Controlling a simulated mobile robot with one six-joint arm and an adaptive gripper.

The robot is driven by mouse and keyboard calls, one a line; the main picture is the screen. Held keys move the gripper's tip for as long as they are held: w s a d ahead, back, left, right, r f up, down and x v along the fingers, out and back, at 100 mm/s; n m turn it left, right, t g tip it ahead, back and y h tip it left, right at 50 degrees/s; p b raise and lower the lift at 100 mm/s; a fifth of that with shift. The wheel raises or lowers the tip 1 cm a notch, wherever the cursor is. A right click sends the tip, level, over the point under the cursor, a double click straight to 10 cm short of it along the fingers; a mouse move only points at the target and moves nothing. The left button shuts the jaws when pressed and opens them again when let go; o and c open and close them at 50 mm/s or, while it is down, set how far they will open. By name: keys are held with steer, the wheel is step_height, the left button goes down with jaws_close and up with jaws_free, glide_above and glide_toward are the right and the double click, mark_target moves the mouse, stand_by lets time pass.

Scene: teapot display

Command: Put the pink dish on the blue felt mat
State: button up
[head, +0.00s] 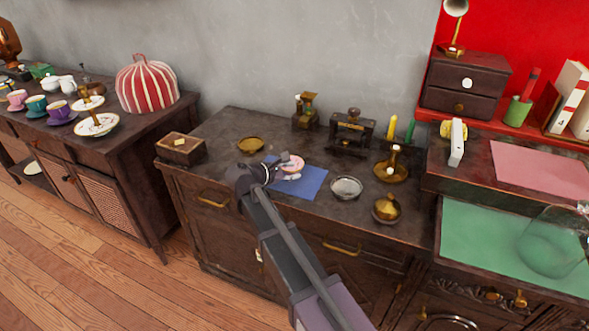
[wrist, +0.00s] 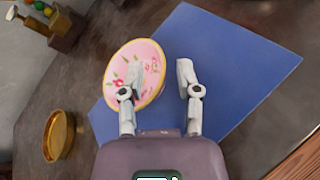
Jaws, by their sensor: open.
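The pink dish (wrist: 135,72), with a gold rim and a painted flower pattern, is over the back left part of the blue felt mat (wrist: 235,65) in the wrist view. In the head view the dish (head: 292,162) shows near the back edge of the mat (head: 308,182), just beyond my gripper (head: 290,177). My gripper (wrist: 157,82) is open in the wrist view. Its left finger overlaps the dish in the picture and its right finger is over bare mat.
A brass dish (head: 250,145) stands left of the mat, also in the wrist view (wrist: 58,135). A silver bowl (head: 346,187) and a brass pot (head: 386,208) stand to the right. A wooden box (head: 181,147) is at the left edge of the cabinet top.

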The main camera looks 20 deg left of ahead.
steer(key=p+v, duration=0.3)
steer(key=v, duration=0.7)
steer(key=shift+r, duration=0.1)
steer(key=shift+s, duration=0.15)
steer(key=shift+a, duration=0.1)
